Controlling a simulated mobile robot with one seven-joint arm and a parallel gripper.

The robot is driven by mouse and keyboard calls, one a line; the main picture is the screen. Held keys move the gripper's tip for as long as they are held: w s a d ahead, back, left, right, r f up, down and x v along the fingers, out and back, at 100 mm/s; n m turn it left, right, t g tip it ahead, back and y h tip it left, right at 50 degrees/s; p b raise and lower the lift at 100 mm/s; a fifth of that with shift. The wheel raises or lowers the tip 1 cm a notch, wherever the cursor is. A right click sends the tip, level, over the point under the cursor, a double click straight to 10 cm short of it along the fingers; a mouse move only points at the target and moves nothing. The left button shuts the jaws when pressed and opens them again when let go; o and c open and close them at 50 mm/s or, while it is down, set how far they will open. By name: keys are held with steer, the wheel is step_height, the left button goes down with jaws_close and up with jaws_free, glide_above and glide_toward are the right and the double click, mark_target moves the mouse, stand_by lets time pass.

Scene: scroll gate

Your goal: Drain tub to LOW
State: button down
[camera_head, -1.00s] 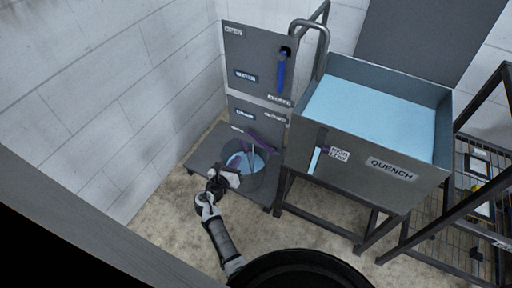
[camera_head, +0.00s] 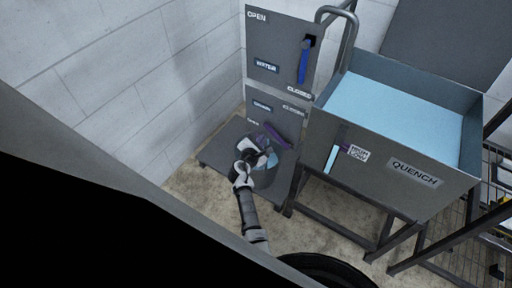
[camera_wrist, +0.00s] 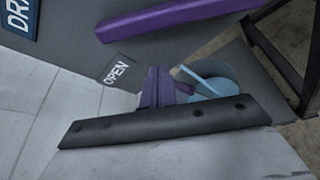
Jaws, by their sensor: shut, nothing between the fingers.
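The grey QUENCH tub (camera_head: 440,192) holds light blue water (camera_head: 395,110). A narrow sight strip (camera_head: 332,158) on its front shows light blue beside a HIGH/LOW label (camera_head: 357,152). The purple drain lever (camera_head: 278,137) is on the lower panel, slanting down to the right, near OPEN and CLOSED labels. In the wrist view the lever (camera_wrist: 175,15) crosses the top, with the OPEN label (camera_wrist: 117,72) below it. My gripper (camera_head: 260,158) is shut and empty, in front of and below the lever, apparently apart from it. The lever's pivot is not clear.
A blue lever (camera_head: 303,62) on the upper WATER panel (camera_head: 266,66) hangs down near CLOSED. A block wall (camera_head: 150,90) is at left; metal racks stand at right.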

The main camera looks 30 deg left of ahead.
steer(key=d+r+p, duration=0.2)
steer(key=r, duration=0.1)
steer(key=shift+s+d+r, duration=0.15)
steer(key=shift+r, duration=0.05)
steer(key=shift+d+r+m, duration=0.25)
steer(key=shift+r+m, duration=0.1)
steer(key=shift+m, duration=0.05)
stand_by(0.4)
steer(key=d+r+m+t+y+b, duration=0.2)
steer(key=d+r+m+b, duration=0.2)
steer(key=d+m+b, duration=0.2)
steer(key=m+b, duration=0.2)
steer(key=shift+m+t+y, duration=0.3)
steer(key=shift+y, duration=0.1)
steer(key=shift+s+d+r, duration=0.15)
stand_by(0.4)
stand_by(0.4)
